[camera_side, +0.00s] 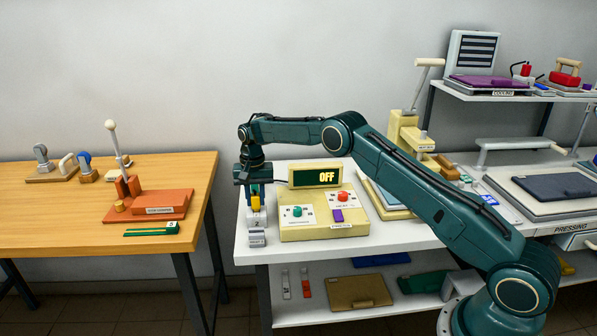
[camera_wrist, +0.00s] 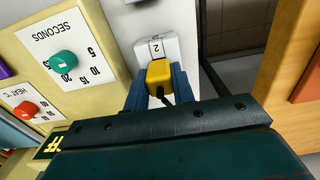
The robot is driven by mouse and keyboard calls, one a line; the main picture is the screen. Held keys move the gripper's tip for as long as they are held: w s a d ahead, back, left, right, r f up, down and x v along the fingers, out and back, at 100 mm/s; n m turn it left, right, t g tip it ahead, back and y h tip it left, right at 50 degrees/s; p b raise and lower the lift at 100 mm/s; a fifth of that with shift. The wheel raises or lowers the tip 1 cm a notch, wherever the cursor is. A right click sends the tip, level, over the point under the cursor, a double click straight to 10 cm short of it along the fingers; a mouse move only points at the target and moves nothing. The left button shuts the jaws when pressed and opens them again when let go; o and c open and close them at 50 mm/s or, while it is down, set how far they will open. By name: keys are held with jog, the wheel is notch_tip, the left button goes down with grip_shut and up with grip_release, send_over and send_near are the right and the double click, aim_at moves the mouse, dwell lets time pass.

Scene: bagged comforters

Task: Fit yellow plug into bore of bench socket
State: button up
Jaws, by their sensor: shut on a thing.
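My gripper (camera_side: 256,200) is shut on the yellow plug (camera_side: 255,203) at the left end of the white bench. In the wrist view the plug (camera_wrist: 159,72) sits between my blue fingers, with a dark cord or stem at its near end. The bench socket looks like the pale block marked 2 (camera_side: 258,219), right by the plug; it also shows in the wrist view (camera_wrist: 152,48), just beyond the plug. The bore is hidden, and I cannot tell whether the plug is above it or partly inside.
A cream control box (camera_side: 323,224) with a green dial, a red dial and a display reading OFF stands close to the right of my gripper. A grey piece (camera_side: 257,238) lies in front of the socket. A wooden table (camera_side: 60,214) stands left, across a gap.

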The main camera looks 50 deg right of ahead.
jog(key=shift+f, duration=0.55)
dwell(0.4)
jog(key=o, duration=1.7)
jog(key=shift+r, duration=0.3)
jog(key=shift+r, duration=3.2)
jog(key=shift+r, duration=3.75)
jog(key=shift+r, duration=0.1)
